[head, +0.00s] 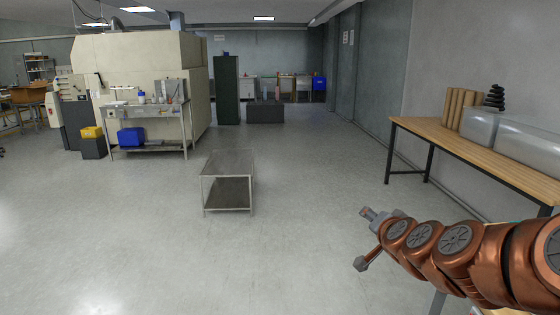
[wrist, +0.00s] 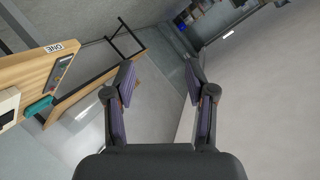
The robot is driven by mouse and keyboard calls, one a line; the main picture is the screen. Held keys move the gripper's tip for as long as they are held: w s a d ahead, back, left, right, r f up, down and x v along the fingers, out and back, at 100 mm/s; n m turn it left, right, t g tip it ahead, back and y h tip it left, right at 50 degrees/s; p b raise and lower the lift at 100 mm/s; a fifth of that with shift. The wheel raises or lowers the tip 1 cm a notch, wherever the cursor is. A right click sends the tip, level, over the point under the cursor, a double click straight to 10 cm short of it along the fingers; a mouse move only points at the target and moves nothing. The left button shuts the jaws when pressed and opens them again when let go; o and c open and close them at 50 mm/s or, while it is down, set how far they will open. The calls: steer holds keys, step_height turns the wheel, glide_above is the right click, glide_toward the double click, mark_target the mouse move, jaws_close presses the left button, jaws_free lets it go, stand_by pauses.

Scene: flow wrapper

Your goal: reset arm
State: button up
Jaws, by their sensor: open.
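My arm, with copper-coloured links, reaches in from the lower right of the head view. My gripper (head: 368,238) is at its end, over open floor in front of the wooden table. In the wrist view my gripper (wrist: 160,78) is open, its two dark fingers apart with nothing between them. The wrist view is tilted, with the floor and a wall behind the fingers.
A wooden table (head: 455,148) stands along the right wall, with clear bins (head: 530,142) and brown rolls on it. A low metal cart (head: 228,163) stands mid-floor. A workbench (head: 150,110) stands at the left. The floor between is clear.

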steer(key=s+a+f+n+g+y, duration=0.3)
steer(key=s+a+f+n+g, duration=0.15)
steer(key=s+a, duration=0.35)
steer(key=s+a+f+n+g+h, duration=0.15)
steer(key=s+f+g, duration=0.3)
steer(key=s, duration=0.75)
steer(key=s+f+n+g+y, duration=0.15)
steer(key=s+f+g, duration=0.3)
steer(key=s, duration=0.75)
steer(key=s+d+n+g+h, duration=0.1)
steer(key=s+d+g+h, duration=0.25)
steer(key=s, duration=0.75)
step_height(320, 180, up, 14)
steer(key=w+t+p, duration=0.1)
steer(key=p, duration=1.1)
steer(key=shift+w+f+y+p, duration=0.15)
steer(key=shift+y+p, duration=0.25)
steer(key=shift+y, duration=0.05)
